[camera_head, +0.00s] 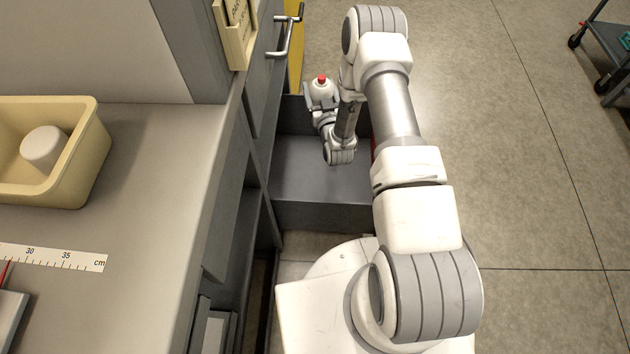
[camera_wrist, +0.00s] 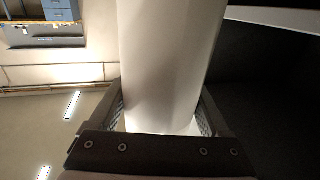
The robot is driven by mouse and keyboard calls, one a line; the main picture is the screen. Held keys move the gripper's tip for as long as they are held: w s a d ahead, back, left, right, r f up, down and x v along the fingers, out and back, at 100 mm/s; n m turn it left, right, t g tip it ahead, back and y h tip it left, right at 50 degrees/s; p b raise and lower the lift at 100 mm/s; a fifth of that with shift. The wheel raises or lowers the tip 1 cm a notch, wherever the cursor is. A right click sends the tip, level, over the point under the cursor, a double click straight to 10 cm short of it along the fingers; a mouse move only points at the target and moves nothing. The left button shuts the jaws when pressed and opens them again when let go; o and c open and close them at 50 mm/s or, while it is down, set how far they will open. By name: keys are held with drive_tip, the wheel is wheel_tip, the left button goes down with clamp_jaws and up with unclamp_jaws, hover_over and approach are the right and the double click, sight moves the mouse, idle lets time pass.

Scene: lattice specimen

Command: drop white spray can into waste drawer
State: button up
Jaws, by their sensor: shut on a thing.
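The white spray can (camera_head: 321,88) with a red top is held by my gripper (camera_head: 322,107) over the open grey waste drawer (camera_head: 315,215). In the wrist view, the can (camera_wrist: 168,60) fills the middle, between the two fingers of my gripper (camera_wrist: 160,118). The can's lower part is hidden by the gripper in the head view. The drawer looks empty where its floor shows; my arm hides part of its right side.
A grey counter (camera_head: 165,150) is at the left, with a yellow tray (camera_head: 88,165) holding a white object (camera_head: 45,148). A cabinet handle (camera_head: 290,35) sticks out beyond the drawer. A cart (camera_head: 605,50) stands far right on open floor.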

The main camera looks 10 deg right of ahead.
drive_tip(key=shift+f+b, duration=1.8)
drive_tip(key=shift+f, duration=1.05)
drive_tip(key=o, duration=1.3)
drive_tip(key=s+p, duration=0.6)
drive_tip(key=s, duration=1.1)
drive_tip(key=shift+s, duration=0.15)
drive_tip(key=shift+r, duration=0.1)
